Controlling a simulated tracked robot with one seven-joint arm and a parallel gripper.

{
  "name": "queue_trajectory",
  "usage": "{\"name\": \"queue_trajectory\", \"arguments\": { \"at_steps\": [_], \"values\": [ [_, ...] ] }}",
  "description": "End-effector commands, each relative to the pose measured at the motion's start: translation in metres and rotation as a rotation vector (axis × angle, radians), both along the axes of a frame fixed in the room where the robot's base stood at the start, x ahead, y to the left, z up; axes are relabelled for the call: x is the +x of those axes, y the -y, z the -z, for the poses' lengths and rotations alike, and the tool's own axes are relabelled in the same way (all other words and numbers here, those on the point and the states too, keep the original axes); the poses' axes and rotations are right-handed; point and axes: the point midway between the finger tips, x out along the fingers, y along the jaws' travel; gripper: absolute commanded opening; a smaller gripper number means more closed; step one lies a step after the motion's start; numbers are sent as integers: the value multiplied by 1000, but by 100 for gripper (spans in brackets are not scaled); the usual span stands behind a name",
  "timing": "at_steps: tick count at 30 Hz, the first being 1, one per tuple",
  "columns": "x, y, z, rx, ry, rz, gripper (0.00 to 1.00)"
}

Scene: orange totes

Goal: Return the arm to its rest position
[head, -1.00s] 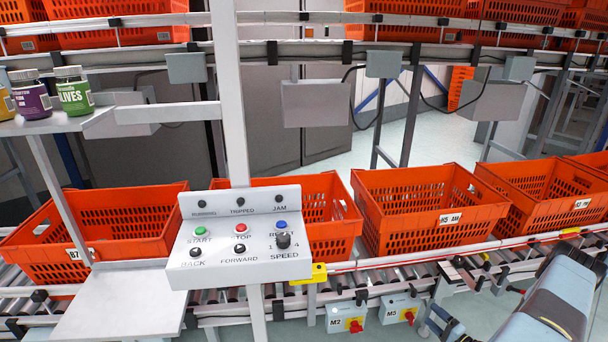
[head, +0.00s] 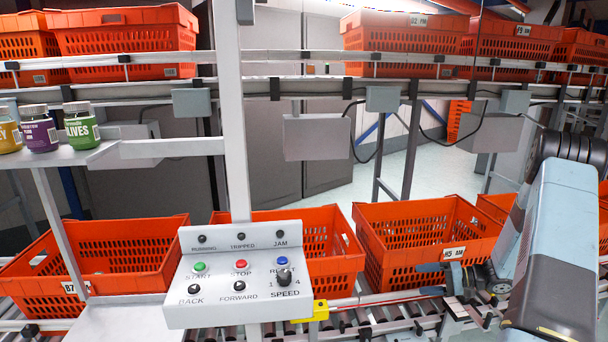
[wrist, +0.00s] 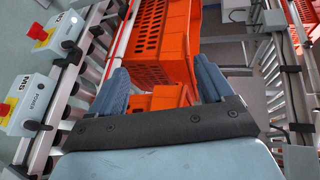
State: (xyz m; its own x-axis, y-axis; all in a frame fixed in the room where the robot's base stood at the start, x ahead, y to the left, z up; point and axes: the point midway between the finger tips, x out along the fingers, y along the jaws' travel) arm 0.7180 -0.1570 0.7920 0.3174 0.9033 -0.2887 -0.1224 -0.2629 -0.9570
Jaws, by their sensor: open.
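My arm (head: 560,235) comes in at the right side of the head view, bent at a dark ribbed joint near the top. My gripper (head: 432,279) is low in front of the orange tote marked H5 AM (head: 385,250), above the roller conveyor's near edge. In the wrist view my gripper (wrist: 163,82) has its two blue-grey fingers spread apart with nothing held between them. Orange tote walls (wrist: 155,65) show beyond and between the fingers. I cannot tell whether the gripper touches the tote.
A control panel (head: 238,270) on a white post stands left of my arm. Orange totes line the lower conveyor and an upper one (head: 410,63). Jars, including olives (head: 82,130), stand on a shelf at left. Motor boxes (wrist: 55,35) show at left in the wrist view.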

Motion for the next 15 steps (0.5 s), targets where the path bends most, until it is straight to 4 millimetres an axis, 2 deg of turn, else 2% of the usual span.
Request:
{"name": "queue_trajectory", "arguments": {
  "at_steps": [1,3,15],
  "values": [
    [-1,-7,-16,-25,-5,-27,81],
    [-4,-17,-36,-58,-20,-64,81],
    [-35,-68,-135,-278,-93,-227,81]
  ]
}}
